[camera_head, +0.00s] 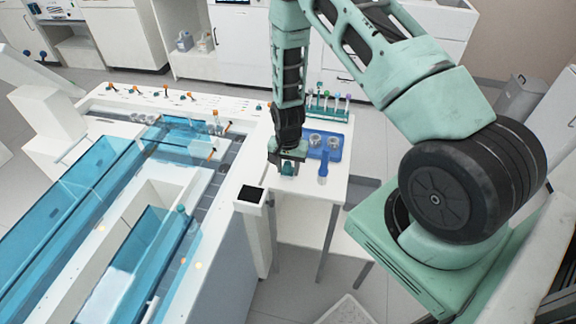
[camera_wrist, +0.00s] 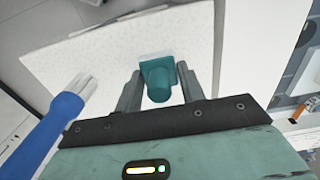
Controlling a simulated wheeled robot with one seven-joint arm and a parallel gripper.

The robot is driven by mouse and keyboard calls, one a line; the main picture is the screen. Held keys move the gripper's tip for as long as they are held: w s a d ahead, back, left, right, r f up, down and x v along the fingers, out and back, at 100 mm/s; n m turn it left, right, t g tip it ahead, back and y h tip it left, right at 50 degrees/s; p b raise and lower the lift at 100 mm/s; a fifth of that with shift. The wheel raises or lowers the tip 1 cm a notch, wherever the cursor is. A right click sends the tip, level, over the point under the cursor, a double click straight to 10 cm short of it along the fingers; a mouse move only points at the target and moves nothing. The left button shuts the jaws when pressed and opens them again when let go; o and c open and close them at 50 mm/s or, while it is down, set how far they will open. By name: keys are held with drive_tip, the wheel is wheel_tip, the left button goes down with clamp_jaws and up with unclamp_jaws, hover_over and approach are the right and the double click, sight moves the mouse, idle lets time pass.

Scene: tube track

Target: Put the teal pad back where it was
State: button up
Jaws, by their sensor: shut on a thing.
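The teal pad (camera_wrist: 158,82) is between my gripper's two fingers in the wrist view, with a rounded knob facing the camera and a flat square part beyond it. My gripper (camera_wrist: 158,88) is shut on it. In the head view my gripper (camera_head: 288,168) points down over the left part of the small white table (camera_head: 308,205), and a little of the teal pad (camera_head: 288,170) shows between the fingers. A pale patch lies beside the pad in the wrist view. I cannot tell whether the pad touches the tabletop.
A blue tray (camera_head: 334,152) with round metal containers is right of my gripper. A blue-handled item (camera_head: 323,173) lies near it, and a tube rack (camera_head: 327,106) stands behind. The tube track (camera_head: 165,185) with blue covers and a small black-topped post (camera_head: 250,197) are to the left.

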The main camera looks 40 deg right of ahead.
drive_tip(key=shift+f, duration=0.2)
drive_tip(key=shift+f, duration=0.15)
drive_tip(key=o, duration=1.1)
